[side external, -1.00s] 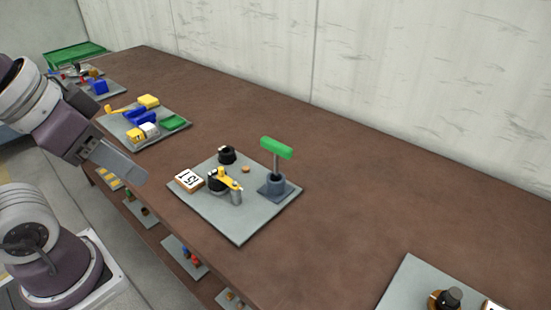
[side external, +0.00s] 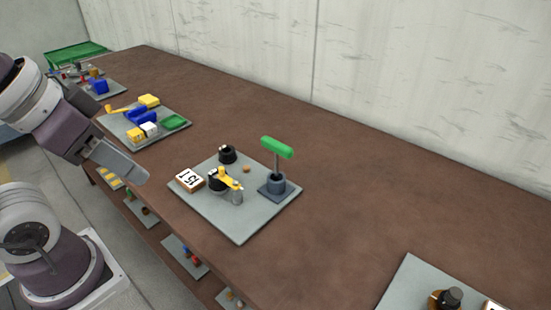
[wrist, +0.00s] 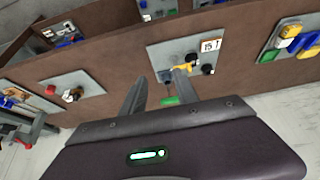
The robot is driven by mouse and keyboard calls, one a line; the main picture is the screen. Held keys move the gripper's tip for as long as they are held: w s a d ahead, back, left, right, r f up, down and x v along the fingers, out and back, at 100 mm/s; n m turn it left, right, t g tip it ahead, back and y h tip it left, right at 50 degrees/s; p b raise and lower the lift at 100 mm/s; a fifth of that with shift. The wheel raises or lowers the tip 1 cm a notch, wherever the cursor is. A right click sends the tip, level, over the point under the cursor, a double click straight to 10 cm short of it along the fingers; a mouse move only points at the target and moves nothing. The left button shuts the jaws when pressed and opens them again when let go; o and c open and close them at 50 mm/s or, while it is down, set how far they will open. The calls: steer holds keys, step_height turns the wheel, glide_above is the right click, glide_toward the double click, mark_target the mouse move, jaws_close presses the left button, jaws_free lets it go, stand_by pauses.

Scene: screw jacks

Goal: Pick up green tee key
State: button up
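The green tee key (side external: 277,148) stands upright in a grey socket block (side external: 277,186) on the right part of a grey plate. It has a green crossbar on a thin metal shaft. In the wrist view its green bar (wrist: 170,101) shows between my finger outlines, beyond them. My gripper (side external: 142,176) is left of the plate, well apart from the key. In the wrist view my gripper (wrist: 158,75) has its two fingers spread with nothing held between them.
The same plate (side external: 240,225) holds a yellow-handled crank piece (side external: 229,179), a black knob (side external: 227,154) and a white number block (side external: 189,180). Other loaded plates lie farther left and at the lower right. The brown bench (side external: 340,200) right of the key is bare.

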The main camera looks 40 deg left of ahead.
steer(key=shift+o, duration=1)
